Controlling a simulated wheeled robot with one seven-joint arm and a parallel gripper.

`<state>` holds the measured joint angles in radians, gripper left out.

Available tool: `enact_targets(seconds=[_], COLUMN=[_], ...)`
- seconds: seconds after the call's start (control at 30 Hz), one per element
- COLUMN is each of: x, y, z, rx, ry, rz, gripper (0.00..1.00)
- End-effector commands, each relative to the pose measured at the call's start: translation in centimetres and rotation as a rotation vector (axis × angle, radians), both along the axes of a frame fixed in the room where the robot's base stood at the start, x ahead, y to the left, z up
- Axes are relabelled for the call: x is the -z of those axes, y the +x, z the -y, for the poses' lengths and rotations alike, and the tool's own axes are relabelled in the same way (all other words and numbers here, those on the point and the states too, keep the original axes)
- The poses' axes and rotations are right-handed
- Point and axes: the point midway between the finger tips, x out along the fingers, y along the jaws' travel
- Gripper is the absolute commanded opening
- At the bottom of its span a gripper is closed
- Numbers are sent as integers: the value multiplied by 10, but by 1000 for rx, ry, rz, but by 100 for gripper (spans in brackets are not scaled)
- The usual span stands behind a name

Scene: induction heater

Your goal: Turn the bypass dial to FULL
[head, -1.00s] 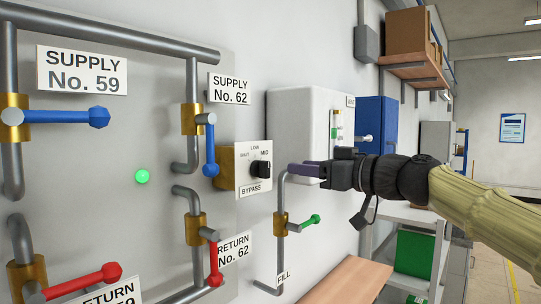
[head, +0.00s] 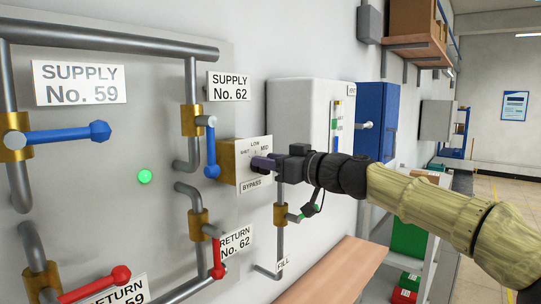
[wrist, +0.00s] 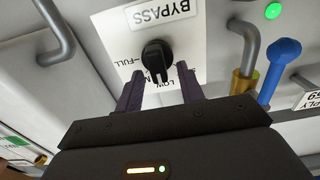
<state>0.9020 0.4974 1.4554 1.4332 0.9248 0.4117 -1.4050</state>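The bypass dial is a black knob (wrist: 157,57) on a white plate (wrist: 180,20) marked BYPASS, which appears upside down in the wrist view. In that view its narrow end points down toward the LOW and MID lettering, and the FULL mark lies to its left. In the head view the plate (head: 254,143) shows on a tan box, with the knob mostly hidden by my gripper. My gripper (wrist: 159,87) is open, with one purple finger at each side of the knob's lower end. I cannot tell whether either finger touches it.
Left of the dial, a blue valve lever (head: 211,152) hangs on the supply pipe and a red lever (head: 217,258) on the return pipe. A wooden bench top (head: 340,272) stands below.

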Motion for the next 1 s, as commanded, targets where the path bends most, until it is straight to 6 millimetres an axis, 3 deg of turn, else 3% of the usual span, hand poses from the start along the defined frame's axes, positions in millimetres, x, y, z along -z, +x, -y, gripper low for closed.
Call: enact_targets(seconds=[0.23, 0.43, 1.0], x=[1, 0, 2], y=[0, 0, 1], z=[0, 0, 1], rx=[0, 0, 2], ry=[0, -1, 58], rz=[0, 1, -74], gripper=[38, 1, 0])
